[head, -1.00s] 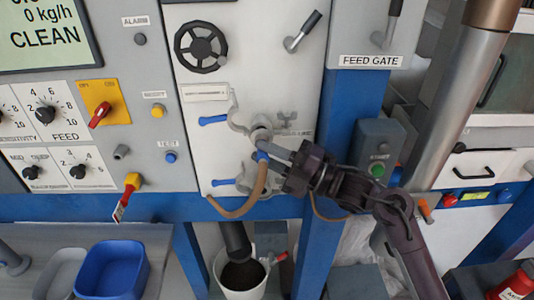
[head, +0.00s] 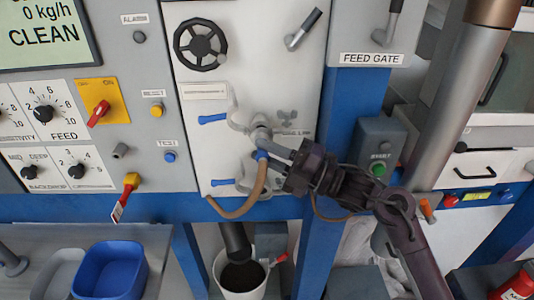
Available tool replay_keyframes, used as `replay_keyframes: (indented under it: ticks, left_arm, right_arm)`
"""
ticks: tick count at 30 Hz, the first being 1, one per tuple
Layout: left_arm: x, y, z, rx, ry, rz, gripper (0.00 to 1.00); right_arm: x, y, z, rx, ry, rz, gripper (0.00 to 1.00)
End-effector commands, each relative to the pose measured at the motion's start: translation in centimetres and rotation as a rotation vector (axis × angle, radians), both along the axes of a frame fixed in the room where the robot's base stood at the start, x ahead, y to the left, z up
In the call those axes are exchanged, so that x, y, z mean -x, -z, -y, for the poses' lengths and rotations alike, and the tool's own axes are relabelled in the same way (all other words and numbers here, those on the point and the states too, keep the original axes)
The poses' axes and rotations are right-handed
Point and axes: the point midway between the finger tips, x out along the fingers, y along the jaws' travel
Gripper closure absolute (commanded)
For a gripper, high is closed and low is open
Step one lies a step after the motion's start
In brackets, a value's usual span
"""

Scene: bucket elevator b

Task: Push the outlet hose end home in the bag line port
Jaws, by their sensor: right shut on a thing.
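The tan outlet hose (head: 256,190) hangs in a curve below the bag line port (head: 261,134) on the white panel, its free tail reaching down left. Its blue end (head: 261,156) sits at the fingertips of my right gripper (head: 272,150), which is shut on it. The hose end is just below the grey metal port; I cannot tell how deep it sits, as the fingers partly cover it. The label beside the port is partly hidden by the gripper. My left gripper is not in view.
Blue-handled levers (head: 213,118) stick out left of the port. A black handwheel (head: 200,45) is above. A white bucket (head: 220,262) with dark contents stands below under a black spout. Blue frame posts and a green-button box (head: 378,168) flank my right arm.

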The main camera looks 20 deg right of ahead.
Motion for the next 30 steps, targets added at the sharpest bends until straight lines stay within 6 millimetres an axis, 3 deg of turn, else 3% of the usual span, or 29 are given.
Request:
replay_keyframes:
  ticks: [30]
  left_arm:
    - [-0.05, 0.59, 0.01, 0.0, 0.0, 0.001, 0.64]
  right_arm:
    - [0.01, -0.11, -0.03, -0.001, -0.001, 0.002, 1.0]
